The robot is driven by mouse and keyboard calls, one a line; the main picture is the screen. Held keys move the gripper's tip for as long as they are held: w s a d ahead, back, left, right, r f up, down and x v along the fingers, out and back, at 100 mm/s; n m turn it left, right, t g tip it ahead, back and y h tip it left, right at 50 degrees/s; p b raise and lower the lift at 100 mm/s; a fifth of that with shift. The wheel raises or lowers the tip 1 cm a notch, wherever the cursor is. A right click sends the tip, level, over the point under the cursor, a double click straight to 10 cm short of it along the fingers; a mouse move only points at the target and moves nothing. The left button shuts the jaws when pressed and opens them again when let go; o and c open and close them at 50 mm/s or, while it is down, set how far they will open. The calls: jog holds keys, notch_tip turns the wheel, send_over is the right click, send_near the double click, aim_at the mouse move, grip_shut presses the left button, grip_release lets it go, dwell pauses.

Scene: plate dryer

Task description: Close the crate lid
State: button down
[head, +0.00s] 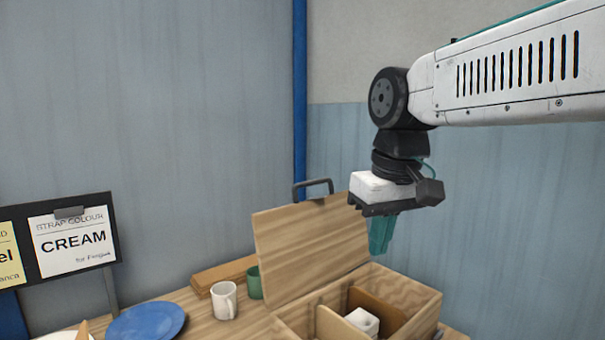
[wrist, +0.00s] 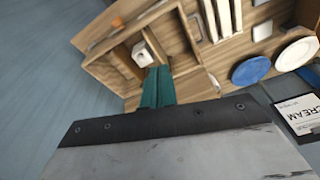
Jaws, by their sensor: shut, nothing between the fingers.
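The wooden crate (head: 425,318) stands on the table at the lower middle of the head view, and it also shows in the wrist view (wrist: 110,75). Its wooden lid (head: 305,245) stands open, raised steeply along the crate's far left side. A dark handle (head: 313,183) sits on the lid's upper edge. Dividers split the crate, and a white object (head: 362,321) lies inside; it shows in the wrist view too (wrist: 141,53). My gripper (head: 380,250), with teal fingers, is shut and empty. It points down above the crate's far right part, right of the lid and apart from it.
A white mug (head: 224,300), a green mug (head: 254,282) and wooden boards (head: 222,274) stand left of the lid. A blue plate (head: 146,321) lies further left, by a sign board (head: 74,242). Walls close off the back; air above the crate is free.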

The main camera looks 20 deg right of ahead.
jog(key=w+a+r+n, duration=0.1)
jog(key=w+r, duration=0.3)
jog(key=w, duration=0.6)
jog(key=w+a+r+n+t+y, duration=0.1)
jog(key=w+r, duration=0.4)
jog(key=w, duration=0.6)
jog(key=w+a+r+n, duration=0.1)
jog(key=w+r, duration=0.3)
jog(key=w, duration=0.6)
notch_tip(320, 180, down, 9)
jog(key=shift+s+d, duration=0.25)
jog(key=shift+d, duration=0.05)
jog(key=shift+r, duration=0.1)
